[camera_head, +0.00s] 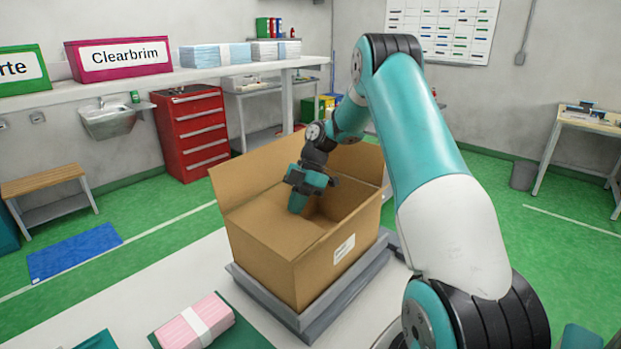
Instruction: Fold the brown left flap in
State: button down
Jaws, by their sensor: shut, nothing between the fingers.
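The brown cardboard box (280,275) stands upright with a white label on its right front face. A brown panel, seemingly the left flap (265,222), lies inward over the left part of the opening; I cannot tell how flat it lies. The far flap (255,168) stands up at the back. My gripper (298,206) points down over the opening, its teal fingers shut and empty. Its tip is at or close to the left panel's inner edge; contact cannot be told. Dark interior shows just right of it.
The box rests on a grey platform (262,297) on a pale table. A pink banded stack (197,322) lies on a green mat in front. My arm passes close on the right. A shelf with a pink Clearbrim bin (119,58) and a red drawer cabinet (192,130) stand behind.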

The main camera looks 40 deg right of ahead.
notch_tip(320, 180, up, 3)
jog(key=shift+f+p, duration=0.2)
jog(key=shift+p, duration=0.45)
jog(key=d+r+p, duration=0.3)
jog(key=d+r, duration=0.4)
jog(key=d, duration=0.1)
jog(key=shift+w+r, duration=0.15)
jog(key=shift+w, duration=0.1)
jog(key=s+a+r+m+b, duration=0.2)
jog(key=a+r+m, duration=0.15)
jog(key=a, duration=0.95)
jog(key=s+a+r+m+b, duration=0.2)
jog(key=a+r, duration=0.2)
jog(key=a, duration=1)
jog(key=s+a+f+m+b, duration=0.1)
jog(key=s+a+m, duration=0.1)
jog(key=s, duration=0.5)
jog(key=s+a+f+m+h+b, duration=0.1)
jog(key=s+a+f+m, duration=0.1)
jog(key=s+a, duration=0.3)
jog(key=s+a+f+m+h+b, duration=0.1)
jog(key=s+a, duration=0.3)
jog(key=s, duration=0.7)
jog(key=shift+f+m, duration=0.4)
jog(key=shift+m, duration=0.25)
